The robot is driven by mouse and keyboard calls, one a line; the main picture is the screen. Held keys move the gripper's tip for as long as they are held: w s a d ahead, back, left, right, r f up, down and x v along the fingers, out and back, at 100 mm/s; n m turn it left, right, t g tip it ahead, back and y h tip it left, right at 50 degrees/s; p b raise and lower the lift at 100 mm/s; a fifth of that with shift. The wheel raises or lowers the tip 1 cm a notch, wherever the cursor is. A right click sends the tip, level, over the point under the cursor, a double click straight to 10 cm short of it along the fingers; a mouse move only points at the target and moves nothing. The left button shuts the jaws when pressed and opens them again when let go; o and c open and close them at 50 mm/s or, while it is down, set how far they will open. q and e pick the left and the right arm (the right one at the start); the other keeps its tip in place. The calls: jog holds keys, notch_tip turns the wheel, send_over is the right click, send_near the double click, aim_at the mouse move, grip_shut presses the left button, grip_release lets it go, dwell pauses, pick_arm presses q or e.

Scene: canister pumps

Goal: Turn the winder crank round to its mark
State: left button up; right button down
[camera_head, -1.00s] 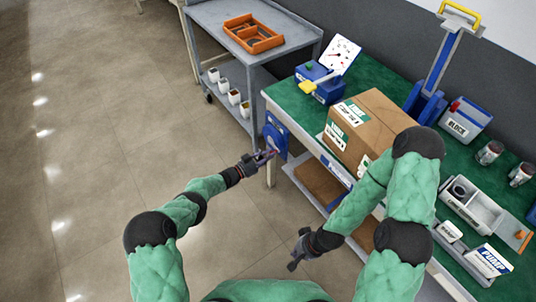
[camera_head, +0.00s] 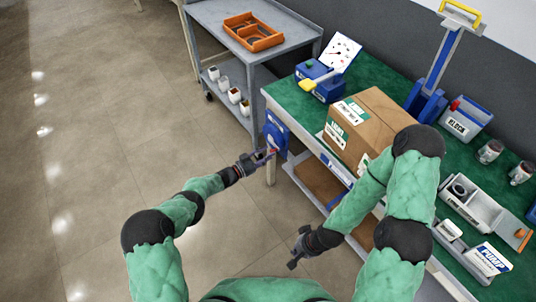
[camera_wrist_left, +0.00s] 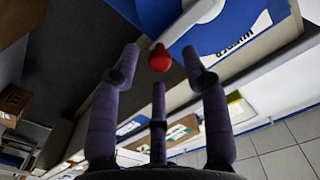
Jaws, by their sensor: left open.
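The winder (camera_head: 276,132) is a blue unit on the left end of the green-topped bench. In the left wrist view its blue plate (camera_wrist_left: 245,22) carries a label, seen upside down. A pale crank arm (camera_wrist_left: 190,20) ends in a red knob (camera_wrist_left: 160,59). My left gripper (camera_head: 266,155) is beside the winder; in the wrist view its open fingers stand on either side of the knob, with no clear contact. The mark is not distinguishable. My right gripper (camera_head: 298,248) hangs low before the bench, holding nothing visible; its finger opening is unclear.
A cardboard box (camera_head: 366,130) stands on the bench (camera_head: 294,99) near the winder end. A grey cart (camera_head: 205,22) holds an orange tray (camera_head: 253,32). The floor at left is clear.

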pick_arm(q)
jog(key=v, duration=1.1)
jog(key=s+d+f+n+g+y+p, duration=0.1)
jog(key=s+d+f+n+g+y, duration=0.15)
jog(key=s+f+n+g, duration=0.4)
jog(key=s+d+f+n+g+y+p, duration=0.1)
jog(key=s+d+f+n+g+y, duration=0.2)
jog(key=s, duration=0.6)
jog(key=s+a+r+n+g+y, duration=0.1)
jog(key=s+a+n+g+y, duration=0.3)
jog(key=s, duration=0.7)
jog(key=s+r+n+t+y+p, duration=0.1)
jog(key=s+r+n+t, duration=0.2)
jog(key=s+r, duration=0.4)
jog(key=v, duration=0.2)
jog(key=shift+r+p, duration=0.3)
jog(key=shift+r, duration=0.05)
